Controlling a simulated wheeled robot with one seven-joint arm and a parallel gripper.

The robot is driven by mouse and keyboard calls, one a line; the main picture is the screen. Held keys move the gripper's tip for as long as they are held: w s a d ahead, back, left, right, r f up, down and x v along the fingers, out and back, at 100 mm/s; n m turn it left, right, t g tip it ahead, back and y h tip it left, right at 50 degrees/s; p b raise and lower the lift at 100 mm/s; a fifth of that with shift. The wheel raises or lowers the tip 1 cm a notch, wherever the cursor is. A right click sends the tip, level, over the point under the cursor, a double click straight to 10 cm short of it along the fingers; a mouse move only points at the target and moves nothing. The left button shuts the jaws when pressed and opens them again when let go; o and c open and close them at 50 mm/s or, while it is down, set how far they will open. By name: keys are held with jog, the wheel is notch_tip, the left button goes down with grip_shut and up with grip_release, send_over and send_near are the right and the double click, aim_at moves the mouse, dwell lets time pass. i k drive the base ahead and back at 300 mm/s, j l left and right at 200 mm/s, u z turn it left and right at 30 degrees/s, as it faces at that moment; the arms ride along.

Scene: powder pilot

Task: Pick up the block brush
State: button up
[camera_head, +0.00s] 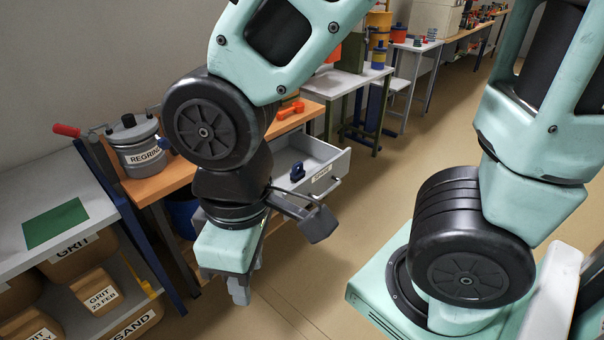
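A small dark blue object (297,172) lies in the open pale grey drawer (325,160) of the wooden bench. It may be the block brush, but it is too small to tell for sure. My gripper (240,292) points down in front of the bench, lower in the picture than the drawer and to its left. It is apart from the blue object. Its grey fingers are seen from a poor angle, so their opening is unclear. My arm hides part of the bench and the drawer's left side.
On the wooden bench (163,184) stand a grey pot labelled REGRIND (139,152) and an orange tool (290,110). A grey shelf (88,205) at left bears a green mat (56,223) above labelled grit bins (97,291). Open floor (335,275) lies right of the bench.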

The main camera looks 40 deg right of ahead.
aim_at(296, 175)
jog(key=i+l, duration=0.5)
jog(key=i, duration=0.15)
jog(key=i+l, duration=0.45)
jog(key=i, duration=0.2)
